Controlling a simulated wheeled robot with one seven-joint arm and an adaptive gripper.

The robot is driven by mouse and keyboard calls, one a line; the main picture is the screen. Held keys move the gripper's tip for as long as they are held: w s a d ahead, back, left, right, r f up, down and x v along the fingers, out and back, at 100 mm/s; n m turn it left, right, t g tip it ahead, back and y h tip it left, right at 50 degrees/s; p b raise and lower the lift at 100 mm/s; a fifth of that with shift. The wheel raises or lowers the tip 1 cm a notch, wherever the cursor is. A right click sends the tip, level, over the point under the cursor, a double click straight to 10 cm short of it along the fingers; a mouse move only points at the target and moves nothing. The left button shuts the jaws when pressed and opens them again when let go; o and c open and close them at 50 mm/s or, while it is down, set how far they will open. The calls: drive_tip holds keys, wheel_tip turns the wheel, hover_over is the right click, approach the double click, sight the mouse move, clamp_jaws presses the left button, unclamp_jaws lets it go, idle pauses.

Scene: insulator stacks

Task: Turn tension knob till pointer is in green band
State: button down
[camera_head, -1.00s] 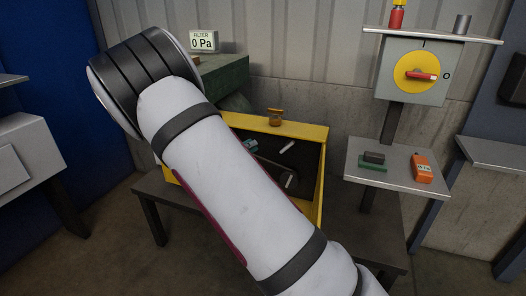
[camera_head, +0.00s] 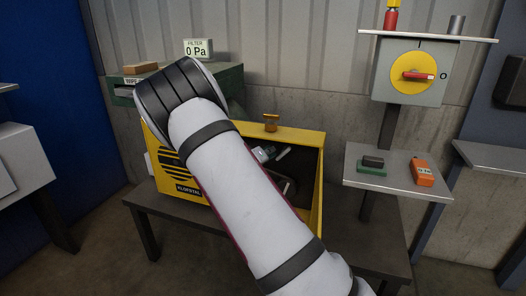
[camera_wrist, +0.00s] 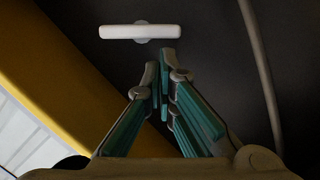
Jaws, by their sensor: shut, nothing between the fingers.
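My gripper (camera_head: 262,153) is inside the open yellow housing (camera_head: 165,131), mostly hidden behind my arm in the head view. In the wrist view my gripper (camera_wrist: 161,68) has its teal fingers together, with nothing between them. A white bar-shaped knob (camera_wrist: 140,32) on a round hub lies just beyond the fingertips, apart from them in the picture; I cannot tell if it is the tension knob. In the head view a white bar (camera_head: 283,155) shows close to the gripper. No pointer or green band can be made out.
The housing stands on a dark table (camera_head: 143,207). A green unit (camera_head: 229,83) with a 0 Pa display (camera_head: 198,49) is behind it. A red-handled switch (camera_head: 418,76) is on the right, above a shelf (camera_head: 395,181) with an orange device (camera_head: 422,172). A dark cable (camera_wrist: 262,60) runs beside the knob.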

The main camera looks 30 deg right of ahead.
drive_tip(key=shift+s+d+f, duration=0.1)
drive_tip(key=shift+s, duration=0.05)
drive_tip(key=f+n+p, duration=0.1)
drive_tip(key=n+p, duration=0.1)
drive_tip(key=shift+s+d+f+h+p, duration=0.2)
drive_tip(key=shift+s+f+h+p, duration=0.1)
drive_tip(key=shift+f, duration=0.05)
idle(0.5)
